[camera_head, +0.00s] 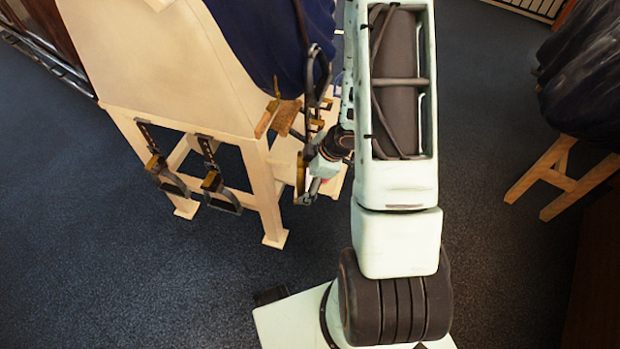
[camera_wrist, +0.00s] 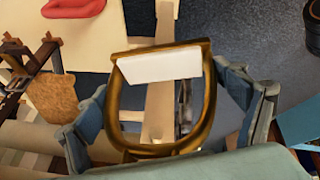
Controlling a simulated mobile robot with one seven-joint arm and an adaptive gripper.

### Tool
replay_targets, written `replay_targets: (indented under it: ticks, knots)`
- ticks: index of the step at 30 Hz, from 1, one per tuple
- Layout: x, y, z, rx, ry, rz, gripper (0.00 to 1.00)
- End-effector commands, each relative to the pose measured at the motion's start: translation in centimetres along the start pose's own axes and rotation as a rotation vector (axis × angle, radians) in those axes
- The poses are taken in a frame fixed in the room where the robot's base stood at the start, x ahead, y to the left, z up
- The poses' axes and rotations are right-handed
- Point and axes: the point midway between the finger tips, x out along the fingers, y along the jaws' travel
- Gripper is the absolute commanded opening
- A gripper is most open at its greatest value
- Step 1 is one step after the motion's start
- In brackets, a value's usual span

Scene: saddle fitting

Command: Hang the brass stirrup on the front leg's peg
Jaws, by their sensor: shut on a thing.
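The brass stirrup (camera_wrist: 210,105) is a rounded brass loop with a flat white piece (camera_wrist: 160,66) across it. It sits between the two fingers of my gripper (camera_wrist: 165,112), which is shut on it. In the head view my gripper (camera_head: 318,168) is beside the pale wooden stand, right of its front leg (camera_head: 262,190). A bit of the brass stirrup (camera_head: 300,172) shows at the gripper's left, apart from that leg in the picture. I cannot make out the leg's peg.
Two dark stirrups with straps (camera_head: 166,176) (camera_head: 221,192) hang on the stand's left side. A dark blue cloth (camera_head: 262,35) drapes the stand's top. A brown block (camera_head: 286,117) and dark metal fittings are close above my gripper. Another wooden stand (camera_head: 562,180) is far right. The floor in front is clear.

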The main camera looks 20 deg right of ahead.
Motion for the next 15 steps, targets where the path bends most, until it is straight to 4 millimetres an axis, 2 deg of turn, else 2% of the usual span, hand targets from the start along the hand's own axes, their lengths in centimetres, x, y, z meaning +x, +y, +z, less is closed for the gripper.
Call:
replay_targets:
  ticks: [15]
  knots:
    - [1.6, 0.8, -2.7, -0.001, 0.001, 0.001, 0.58]
